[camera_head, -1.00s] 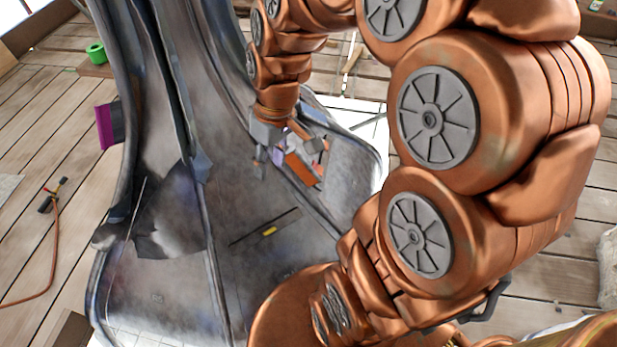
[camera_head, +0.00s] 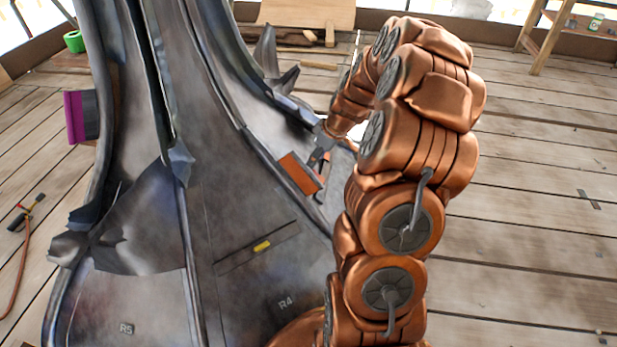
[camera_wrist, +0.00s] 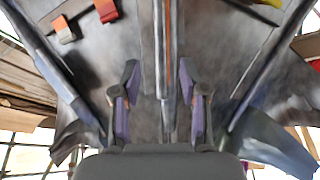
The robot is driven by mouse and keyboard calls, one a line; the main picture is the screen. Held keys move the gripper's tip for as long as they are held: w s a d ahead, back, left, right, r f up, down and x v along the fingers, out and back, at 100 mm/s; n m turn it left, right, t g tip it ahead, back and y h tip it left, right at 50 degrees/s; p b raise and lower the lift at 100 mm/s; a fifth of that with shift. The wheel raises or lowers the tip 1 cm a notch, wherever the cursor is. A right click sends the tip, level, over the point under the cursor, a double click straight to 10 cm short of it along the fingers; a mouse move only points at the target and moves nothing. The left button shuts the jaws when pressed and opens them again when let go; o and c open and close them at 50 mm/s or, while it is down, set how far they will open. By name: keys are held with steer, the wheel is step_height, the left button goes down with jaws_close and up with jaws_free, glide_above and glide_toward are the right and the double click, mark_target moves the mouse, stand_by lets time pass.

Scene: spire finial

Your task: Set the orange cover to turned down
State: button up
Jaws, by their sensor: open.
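The orange cover (camera_head: 298,173) is a flat rectangular plate on the grey metal flank of the spire (camera_head: 235,165). It appears tilted in the head view, and I cannot tell its exact angle. My gripper (camera_head: 321,163) is at its upper right edge; whether they touch is unclear. In the wrist view my gripper (camera_wrist: 155,100) is open, with purple pads on both fingers and nothing visibly clamped. A thin orange strip (camera_wrist: 168,42) runs upright beyond the gap between the fingers; I cannot tell whether it is the cover seen edge-on.
A purple plate (camera_head: 76,117) sticks out from the spire's left side. A slot with a yellow tab (camera_head: 262,246) lies below the orange cover. Red (camera_wrist: 105,10) and orange (camera_wrist: 63,29) pieces show at the wrist view's upper left. Plank floor (camera_head: 540,200) is open at right.

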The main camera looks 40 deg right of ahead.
mark_target(309, 169)
steer(key=shift+b+x, duration=0.7)
steer(key=shift+x, duration=3.15)
steer(key=shift+c, duration=0.4)
jaws_close()
